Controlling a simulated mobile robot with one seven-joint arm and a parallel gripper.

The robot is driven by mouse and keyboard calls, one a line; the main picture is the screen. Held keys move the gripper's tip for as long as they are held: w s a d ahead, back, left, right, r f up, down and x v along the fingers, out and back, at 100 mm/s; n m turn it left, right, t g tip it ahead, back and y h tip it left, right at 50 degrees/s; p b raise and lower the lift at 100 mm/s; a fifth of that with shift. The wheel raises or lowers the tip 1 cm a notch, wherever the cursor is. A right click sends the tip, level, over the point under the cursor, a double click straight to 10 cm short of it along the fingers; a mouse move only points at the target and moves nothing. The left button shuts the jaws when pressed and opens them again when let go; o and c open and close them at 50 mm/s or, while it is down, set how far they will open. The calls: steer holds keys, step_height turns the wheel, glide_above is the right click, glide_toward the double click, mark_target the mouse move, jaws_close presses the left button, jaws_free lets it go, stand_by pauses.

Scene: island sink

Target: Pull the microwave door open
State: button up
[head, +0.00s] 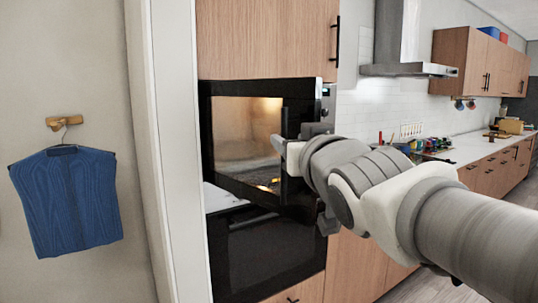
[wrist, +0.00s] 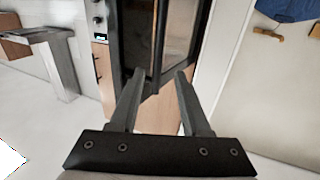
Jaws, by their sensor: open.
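The microwave (head: 267,88) is a black built-in unit with a glass window, set in a wood cabinet. Its door (head: 240,187) appears ajar: the lower edge slants down toward the right, as if the right side stands out from the unit. My gripper (head: 282,150) is at the right side of the door. It also shows in the wrist view (wrist: 159,75), open, one finger on each side of that edge. I cannot tell whether either finger touches it.
A white door frame (head: 170,150) and a wall with a hanging blue garment (head: 67,200) stand to the left. A control panel with knobs (head: 325,98) is on the microwave's right. A cluttered counter (head: 480,148) and a range hood (head: 408,69) lie to the right.

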steer(key=s+d, duration=0.2)
steer(key=s, duration=0.9)
steer(key=shift+s+d, duration=0.15)
